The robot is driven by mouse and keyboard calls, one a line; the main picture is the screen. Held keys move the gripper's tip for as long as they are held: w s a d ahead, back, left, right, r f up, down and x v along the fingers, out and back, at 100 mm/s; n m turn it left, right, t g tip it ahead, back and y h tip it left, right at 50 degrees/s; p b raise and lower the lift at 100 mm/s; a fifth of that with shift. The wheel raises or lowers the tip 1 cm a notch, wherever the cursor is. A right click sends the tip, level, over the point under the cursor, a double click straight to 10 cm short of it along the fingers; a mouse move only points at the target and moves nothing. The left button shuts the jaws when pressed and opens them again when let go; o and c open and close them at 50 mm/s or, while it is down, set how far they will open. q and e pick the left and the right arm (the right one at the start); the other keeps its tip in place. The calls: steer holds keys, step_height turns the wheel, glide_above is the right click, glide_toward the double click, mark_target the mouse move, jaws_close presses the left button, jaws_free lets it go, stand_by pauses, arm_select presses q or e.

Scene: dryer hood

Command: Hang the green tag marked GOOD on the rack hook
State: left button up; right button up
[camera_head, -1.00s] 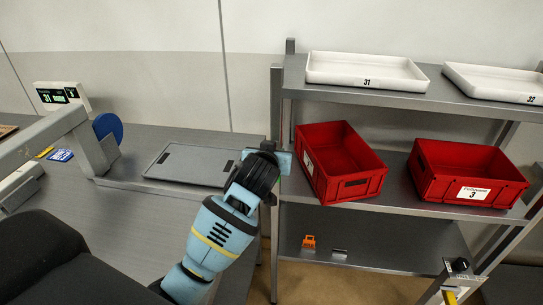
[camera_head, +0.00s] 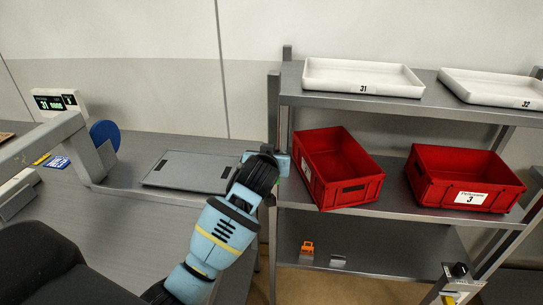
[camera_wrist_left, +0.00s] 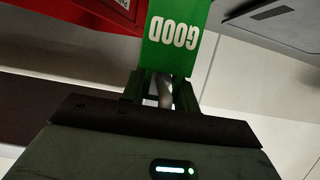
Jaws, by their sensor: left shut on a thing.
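My left gripper (camera_head: 278,163) is in front of the rack's left front post, beside the left red bin, in the head view. In the left wrist view the gripper (camera_wrist_left: 160,88) is shut on the green tag (camera_wrist_left: 176,38). The tag's white word GOOD reads upside down there. The tag extends away from the fingers and its far end is cut off by the picture edge. In the head view the tag is mostly hidden by the gripper and wrist. I cannot make out the rack hook. My right gripper is not in view.
The grey rack (camera_head: 400,215) holds a left red bin (camera_head: 362,190) and a right red bin (camera_head: 425,190), with white trays (camera_head: 345,90) above. A small orange item (camera_head: 307,247) is on the low shelf. A grey flat panel (camera_head: 185,172) lies on the table left of the gripper.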

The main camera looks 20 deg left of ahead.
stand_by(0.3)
arm_select(q)
steer(key=o, duration=1)
steer(key=shift+o, duration=0.2)
steer(key=shift+s, duration=0.15)
steer(key=v, duration=0.7)
steer(key=shift+s, duration=0.25)
steer(key=shift+d+r, duration=0.1)
steer(key=shift+d, duration=0.05)
